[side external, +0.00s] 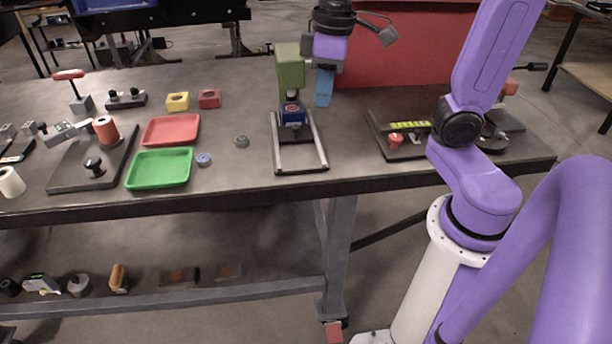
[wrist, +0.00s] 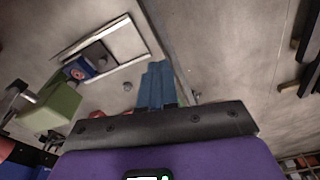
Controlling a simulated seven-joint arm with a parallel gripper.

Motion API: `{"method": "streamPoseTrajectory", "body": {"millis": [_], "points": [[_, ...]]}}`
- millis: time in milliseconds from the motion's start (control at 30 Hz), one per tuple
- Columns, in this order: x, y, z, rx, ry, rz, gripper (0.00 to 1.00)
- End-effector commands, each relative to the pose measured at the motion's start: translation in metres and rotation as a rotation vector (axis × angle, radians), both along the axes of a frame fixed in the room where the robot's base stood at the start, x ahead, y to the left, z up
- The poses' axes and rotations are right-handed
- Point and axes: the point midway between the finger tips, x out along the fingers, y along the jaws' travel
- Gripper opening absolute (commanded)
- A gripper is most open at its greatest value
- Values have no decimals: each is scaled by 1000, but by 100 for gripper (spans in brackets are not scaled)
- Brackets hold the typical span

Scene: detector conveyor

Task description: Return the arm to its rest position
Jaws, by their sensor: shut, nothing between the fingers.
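My arm is purple, and my gripper (side external: 323,100) hangs in the air above the back part of the table in the side external view. Its blue fingers point down, just right of a green detector post. The fingers also show at the middle of the wrist view (wrist: 158,84), pressed together with nothing between them. The green detector (side external: 290,70) stands at the back end of a conveyor frame (side external: 317,150) with two pale rails. A blue block (side external: 292,114) sits between the rails, under the detector. My gripper is apart from all of these.
A red panel (side external: 410,50) stands behind my gripper. A red tray (side external: 171,130) and a green tray (side external: 160,168) lie left of the conveyor, with yellow (side external: 177,101) and red (side external: 209,98) blocks behind them. A dark fixture board (side external: 410,152) lies to the right.

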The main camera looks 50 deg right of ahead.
Motion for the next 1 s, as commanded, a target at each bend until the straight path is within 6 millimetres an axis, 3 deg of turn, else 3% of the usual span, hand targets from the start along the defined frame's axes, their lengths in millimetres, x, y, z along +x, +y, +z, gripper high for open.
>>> {"method": "streamPoseTrajectory", "body": {"millis": [200,500,700,1000], "points": [[-60,17,-42,-19,26,233,0],[-130,13,-86,-43,47,490,0],[-146,9,-96,-49,50,552,0],[-146,9,-97,-49,50,554,0]]}}
